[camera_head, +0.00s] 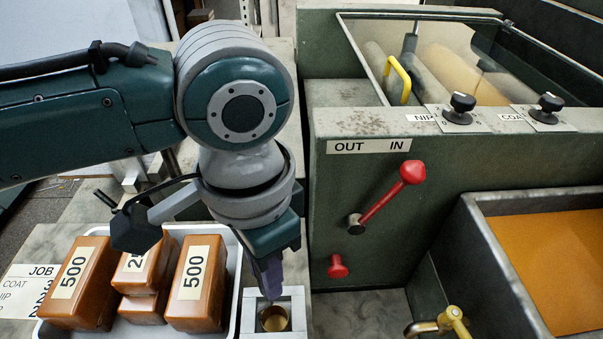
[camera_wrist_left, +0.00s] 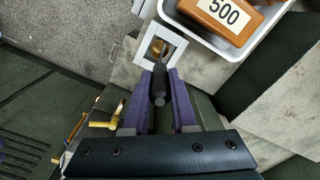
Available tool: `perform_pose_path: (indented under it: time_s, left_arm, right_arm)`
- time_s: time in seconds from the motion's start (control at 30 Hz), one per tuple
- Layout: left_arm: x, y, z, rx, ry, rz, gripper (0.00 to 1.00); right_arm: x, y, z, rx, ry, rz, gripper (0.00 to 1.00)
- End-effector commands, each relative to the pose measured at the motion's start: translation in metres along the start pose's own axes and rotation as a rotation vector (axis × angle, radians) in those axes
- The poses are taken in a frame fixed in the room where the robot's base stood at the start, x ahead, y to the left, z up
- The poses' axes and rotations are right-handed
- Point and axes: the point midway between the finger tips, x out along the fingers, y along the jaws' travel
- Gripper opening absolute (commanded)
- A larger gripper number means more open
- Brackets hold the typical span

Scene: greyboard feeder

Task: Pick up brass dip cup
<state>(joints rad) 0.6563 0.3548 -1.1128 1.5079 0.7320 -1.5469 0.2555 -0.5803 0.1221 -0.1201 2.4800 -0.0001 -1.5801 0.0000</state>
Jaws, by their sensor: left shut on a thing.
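The brass dip cup (camera_head: 275,319) is at the bottom middle of the head view, in the opening of a light grey square holder (camera_head: 250,308). In the left wrist view the cup (camera_wrist_left: 157,47) shows inside the holder's frame, with a dark handle (camera_wrist_left: 159,84) reaching back from it. My left gripper (camera_head: 270,282) points down over the holder. In the left wrist view its purple fingers (camera_wrist_left: 160,76) are shut on the dark handle. The fingers hide part of the handle in the head view. My right gripper is not in view.
A white tray (camera_head: 236,262) with several brown 500 and 250 blocks stands just left of the holder. The green feeder (camera_head: 350,185) with red lever (camera_head: 388,194) stands to the right. A brass tap (camera_head: 448,322) and an orange-filled trough (camera_head: 550,265) are at lower right.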

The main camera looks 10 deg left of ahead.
Motion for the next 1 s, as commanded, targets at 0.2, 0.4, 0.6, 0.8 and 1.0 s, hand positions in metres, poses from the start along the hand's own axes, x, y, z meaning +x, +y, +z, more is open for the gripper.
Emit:
perform_pose_path:
  time_s: [0.2, 0.4, 0.6, 0.8, 1.0]
  left_arm:
    - [-0.006, 0.0, -0.001, 0.0, 0.002, 0.001, 0.0]
    - [-0.032, 0.0, -0.001, 0.002, 0.004, -0.001, 0.0]
    - [-0.075, 0.0, -0.002, 0.001, 0.006, -0.001, 0.0]
    - [-0.127, -0.001, -0.002, 0.001, 0.006, -0.001, 0.0]
    - [-0.174, 0.0, -0.001, 0.001, 0.004, -0.001, 0.0]
  right_arm:
    - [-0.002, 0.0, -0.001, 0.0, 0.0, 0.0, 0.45]
    - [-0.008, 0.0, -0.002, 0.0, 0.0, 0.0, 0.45]
    - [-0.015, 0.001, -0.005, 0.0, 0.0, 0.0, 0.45]
    - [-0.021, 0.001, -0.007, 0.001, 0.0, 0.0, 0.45]
    - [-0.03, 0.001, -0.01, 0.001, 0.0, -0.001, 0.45]
